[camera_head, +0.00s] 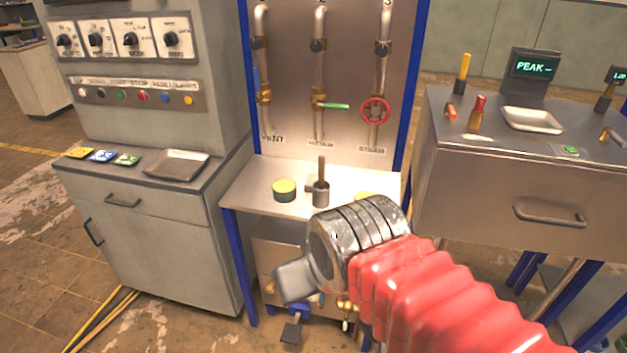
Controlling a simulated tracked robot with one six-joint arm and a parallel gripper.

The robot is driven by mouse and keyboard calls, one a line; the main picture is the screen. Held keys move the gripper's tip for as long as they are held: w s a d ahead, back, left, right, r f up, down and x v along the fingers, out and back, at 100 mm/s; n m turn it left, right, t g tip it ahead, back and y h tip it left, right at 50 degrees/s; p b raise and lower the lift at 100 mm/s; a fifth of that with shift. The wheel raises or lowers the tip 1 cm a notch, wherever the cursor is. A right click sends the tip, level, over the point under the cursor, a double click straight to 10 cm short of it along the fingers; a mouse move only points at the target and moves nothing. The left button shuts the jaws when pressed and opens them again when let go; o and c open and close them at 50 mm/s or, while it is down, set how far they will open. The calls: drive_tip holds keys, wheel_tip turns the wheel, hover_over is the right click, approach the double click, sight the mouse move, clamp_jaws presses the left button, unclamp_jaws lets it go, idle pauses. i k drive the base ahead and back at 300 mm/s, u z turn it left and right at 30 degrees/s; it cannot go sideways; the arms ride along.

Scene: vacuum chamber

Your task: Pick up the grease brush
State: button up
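What looks like the grease brush (321,165) stands upright, its brown handle rising from a small dark grey cup (321,194) on the metal bench shelf (243,195). Its bristles are not visible. My gripper (294,281) is in front of the shelf, nearer the camera and lower in the picture than the brush, apart from it. Only one grey block-like finger part shows clearly, so its opening is hidden. My red-sleeved arm comes in from the lower right.
A yellow-topped green tin (284,190) stands left of the cup; another yellow item (366,196) is partly hidden by my wrist. Behind rises a pipe panel with a green lever (334,106) and red handwheel (375,111). Cabinets flank both sides.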

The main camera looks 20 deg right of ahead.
sight(321, 159)
drive_tip(key=i, duration=0.9)
drive_tip(key=z, duration=0.05)
